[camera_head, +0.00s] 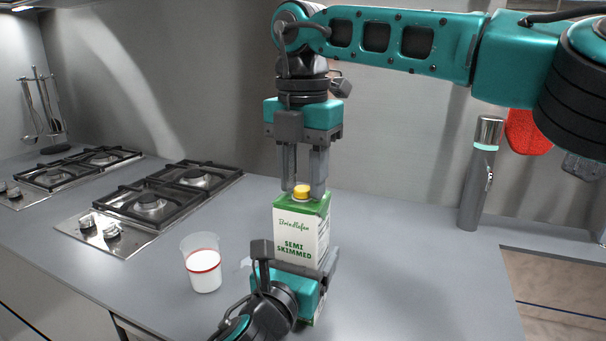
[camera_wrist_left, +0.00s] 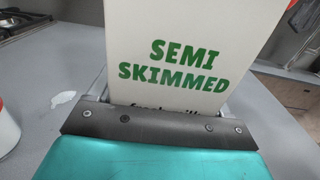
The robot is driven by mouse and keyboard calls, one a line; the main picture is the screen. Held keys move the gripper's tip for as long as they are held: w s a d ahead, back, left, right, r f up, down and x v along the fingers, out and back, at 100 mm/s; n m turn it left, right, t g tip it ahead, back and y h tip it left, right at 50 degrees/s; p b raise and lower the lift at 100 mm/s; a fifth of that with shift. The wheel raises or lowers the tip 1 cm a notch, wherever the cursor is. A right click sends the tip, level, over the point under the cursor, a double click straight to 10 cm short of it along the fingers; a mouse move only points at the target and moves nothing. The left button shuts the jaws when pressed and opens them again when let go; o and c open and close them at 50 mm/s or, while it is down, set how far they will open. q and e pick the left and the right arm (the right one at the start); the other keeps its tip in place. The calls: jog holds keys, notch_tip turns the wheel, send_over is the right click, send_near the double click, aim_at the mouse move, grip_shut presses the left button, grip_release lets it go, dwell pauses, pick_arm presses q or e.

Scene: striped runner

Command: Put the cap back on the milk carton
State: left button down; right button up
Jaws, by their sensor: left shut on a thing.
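The milk carton (camera_head: 300,228), white with a green top and the words "Semi Skimmed", stands on the grey counter. My left gripper (camera_head: 297,262) is shut around its lower part; the left wrist view shows the carton's printed face (camera_wrist_left: 180,62) close up between the jaws. The yellow cap (camera_head: 302,191) is at the carton's top, at the spout. My right gripper (camera_head: 303,193) points straight down from above, one finger on each side of the cap. Whether its fingers press on the cap is not clear, and the spout under the cap is hidden.
A cup of milk with a red band (camera_head: 204,268) stands left of the carton. A small white patch (camera_wrist_left: 62,98) lies on the counter. Gas hobs (camera_head: 150,205) are at the left, a grey cylinder (camera_head: 480,175) at the back right. The counter right of the carton is clear.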

jog(key=o, duration=0.3)
notch_tip(320, 180, up, 12)
dwell(0.8)
pick_arm(q)
grip_release()
jog(key=shift+s, duration=0.1)
jog(key=v, duration=1.2)
jog(key=shift+s+a+p, duration=0.25)
jog(key=shift+s+p, duration=0.05)
jog(key=shift+s, duration=0.05)
pick_arm(e)
jog(key=shift+r, duration=0.3)
